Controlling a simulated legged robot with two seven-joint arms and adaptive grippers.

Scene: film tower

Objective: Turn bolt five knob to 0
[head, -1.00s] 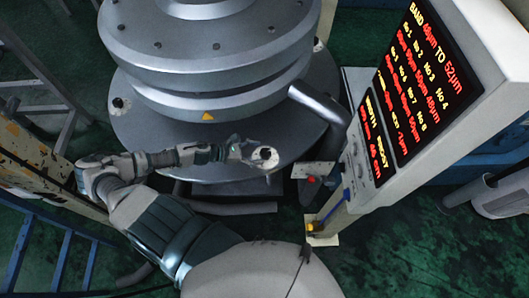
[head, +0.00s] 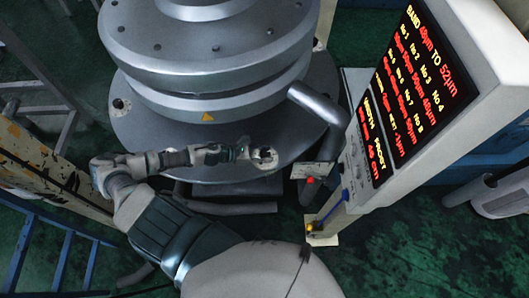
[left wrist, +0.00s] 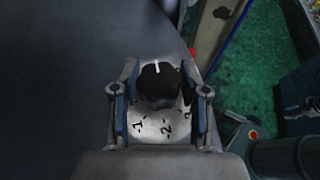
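The bolt knob is black with a white line and sits on a pale round dial. In the left wrist view the knob (left wrist: 160,85) lies between my fingers, its white line at the top edge. The dial (left wrist: 158,128) shows -1 and -2 below it; other markings are hidden. In the head view the dial (head: 266,158) is at the front edge of the grey machine flange. My left gripper (head: 247,153) reaches it from the left. In the wrist view its fingers (left wrist: 160,100) stand open on either side of the knob, apparently without gripping it. My right gripper is not in view.
Similar knobs sit on the flange at the left (head: 120,105) and back right. A lit display panel (head: 415,85) stands to the right. A small box with a red button (head: 310,180) is right of the dial. A blue ladder (head: 60,255) is at lower left.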

